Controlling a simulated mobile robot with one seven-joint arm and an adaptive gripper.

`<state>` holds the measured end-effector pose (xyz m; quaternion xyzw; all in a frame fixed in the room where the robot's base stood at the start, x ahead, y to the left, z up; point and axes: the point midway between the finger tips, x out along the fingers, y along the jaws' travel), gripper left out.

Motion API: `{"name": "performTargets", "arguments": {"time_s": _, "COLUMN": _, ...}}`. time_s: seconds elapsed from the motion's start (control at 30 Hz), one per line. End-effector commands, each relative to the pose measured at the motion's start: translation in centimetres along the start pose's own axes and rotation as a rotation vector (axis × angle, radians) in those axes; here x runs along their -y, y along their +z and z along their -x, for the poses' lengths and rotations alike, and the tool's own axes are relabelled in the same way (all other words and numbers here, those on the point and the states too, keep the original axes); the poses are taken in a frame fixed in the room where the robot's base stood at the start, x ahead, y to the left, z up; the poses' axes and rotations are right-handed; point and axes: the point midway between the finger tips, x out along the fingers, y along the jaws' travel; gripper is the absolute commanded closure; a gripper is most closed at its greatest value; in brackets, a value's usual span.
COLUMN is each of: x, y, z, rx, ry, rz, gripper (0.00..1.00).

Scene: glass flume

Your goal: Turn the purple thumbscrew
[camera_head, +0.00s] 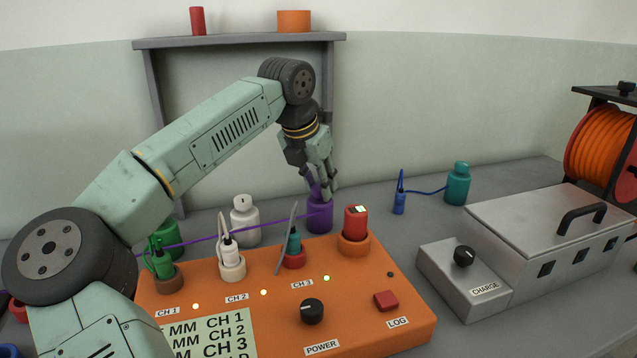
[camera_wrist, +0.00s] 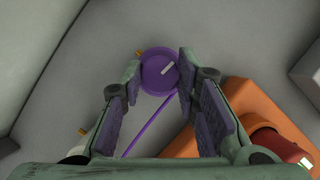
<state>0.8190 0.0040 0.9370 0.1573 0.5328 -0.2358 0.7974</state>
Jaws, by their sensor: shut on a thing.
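The purple thumbscrew (camera_wrist: 153,80) is a round purple disc with a pale mark on top in the wrist view. It sits on the purple bottle (camera_head: 320,219) behind the orange panel in the head view. My gripper (camera_head: 320,194) points down at the top of the bottle and partly hides it. In the wrist view my gripper (camera_wrist: 161,64) has one finger on each side of the disc and is shut on it. A purple line runs from the bottle to the left.
The orange panel (camera_head: 270,325) with knob, button and several capped probes stands in front. A red cylinder (camera_head: 356,221) stands in an orange ring close right of the bottle. A white bottle (camera_head: 244,224) is left, a teal bottle (camera_head: 457,187) right. A steel box (camera_head: 550,210) stands far right.

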Motion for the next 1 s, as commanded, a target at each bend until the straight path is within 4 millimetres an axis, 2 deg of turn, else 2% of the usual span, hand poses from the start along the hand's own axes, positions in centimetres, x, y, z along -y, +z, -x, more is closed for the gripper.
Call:
{"name": "performTargets", "arguments": {"time_s": 0.33, "x": 0.0, "y": 0.0, "z": 0.0, "rx": 0.0, "ry": 0.0, "rz": -0.001, "gripper": 0.51}}
{"name": "performTargets", "arguments": {"time_s": 0.67, "x": 0.0, "y": 0.0, "z": 0.2, "rx": 0.0, "ry": 0.0, "rz": -0.001, "gripper": 0.51}}
{"name": "performTargets", "arguments": {"time_s": 0.77, "x": -0.1, "y": 0.0, "z": 1.2, "rx": 0.0, "ry": 0.002, "rz": 0.0, "gripper": 0.51}}
{"name": "performTargets", "arguments": {"time_s": 1.0, "x": -0.1, "y": 0.1, "z": 6.1, "rx": 0.002, "ry": 0.003, "rz": 0.0, "gripper": 0.51}}
